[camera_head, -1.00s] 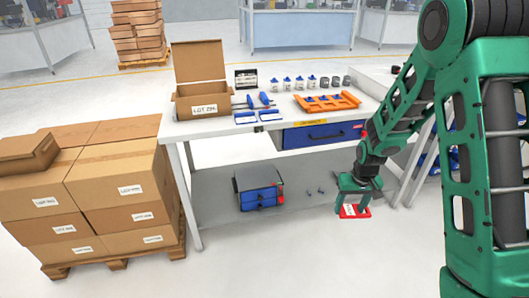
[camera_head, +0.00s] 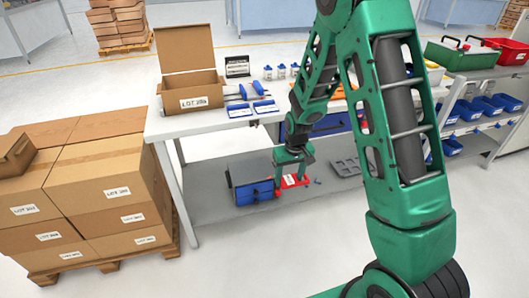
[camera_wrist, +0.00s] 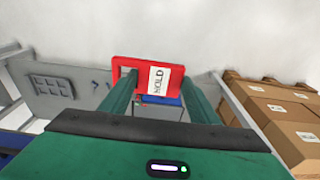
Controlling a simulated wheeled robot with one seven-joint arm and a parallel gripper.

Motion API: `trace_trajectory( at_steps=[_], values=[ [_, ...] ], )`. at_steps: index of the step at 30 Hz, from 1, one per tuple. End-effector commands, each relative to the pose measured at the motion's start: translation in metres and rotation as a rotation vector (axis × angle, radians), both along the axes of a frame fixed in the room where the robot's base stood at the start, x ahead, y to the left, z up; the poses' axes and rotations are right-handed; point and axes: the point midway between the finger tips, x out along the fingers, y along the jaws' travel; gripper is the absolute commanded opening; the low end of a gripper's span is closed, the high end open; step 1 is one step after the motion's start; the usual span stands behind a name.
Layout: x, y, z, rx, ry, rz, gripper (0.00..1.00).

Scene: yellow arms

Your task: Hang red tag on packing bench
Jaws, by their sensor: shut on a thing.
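My gripper (camera_head: 292,168) is shut on the red tag (camera_head: 294,181), which hangs below its fingers in the head view. The tag also shows in the wrist view (camera_wrist: 148,72), between the two green fingers, with a white label reading HOLD. The packing bench (camera_head: 178,124) is a white-topped table with a grey lower shelf. In the head view the gripper and tag appear in front of the bench, below the tabletop and just right of the blue-drawer box. My arm hides part of the bench's right side.
An open carton (camera_head: 190,90) and blue-handled tools stand on the benchtop. A grey box with blue drawers (camera_head: 252,190) is on the lower shelf. A pallet of cartons (camera_head: 92,190) stands left of the bench. Red (camera_head: 497,52) and green (camera_head: 455,57) boxes stand at the right. Floor in front is clear.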

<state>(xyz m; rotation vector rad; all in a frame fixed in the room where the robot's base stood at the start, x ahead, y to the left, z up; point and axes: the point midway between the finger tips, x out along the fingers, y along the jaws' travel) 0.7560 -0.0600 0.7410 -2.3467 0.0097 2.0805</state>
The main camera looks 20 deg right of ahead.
Motion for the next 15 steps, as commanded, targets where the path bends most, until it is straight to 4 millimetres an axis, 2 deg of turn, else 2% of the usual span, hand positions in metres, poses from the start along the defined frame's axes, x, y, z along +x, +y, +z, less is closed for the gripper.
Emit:
trace_trajectory(
  at_steps=[5,8,15],
  values=[
    [0.003,0.006,-0.002,-0.013,0.0,0.035,0.33],
    [0.01,0.013,-0.005,-0.061,-0.002,0.131,0.33],
    [0.036,0.038,-0.008,-0.318,-0.09,0.589,0.33]
  ],
)
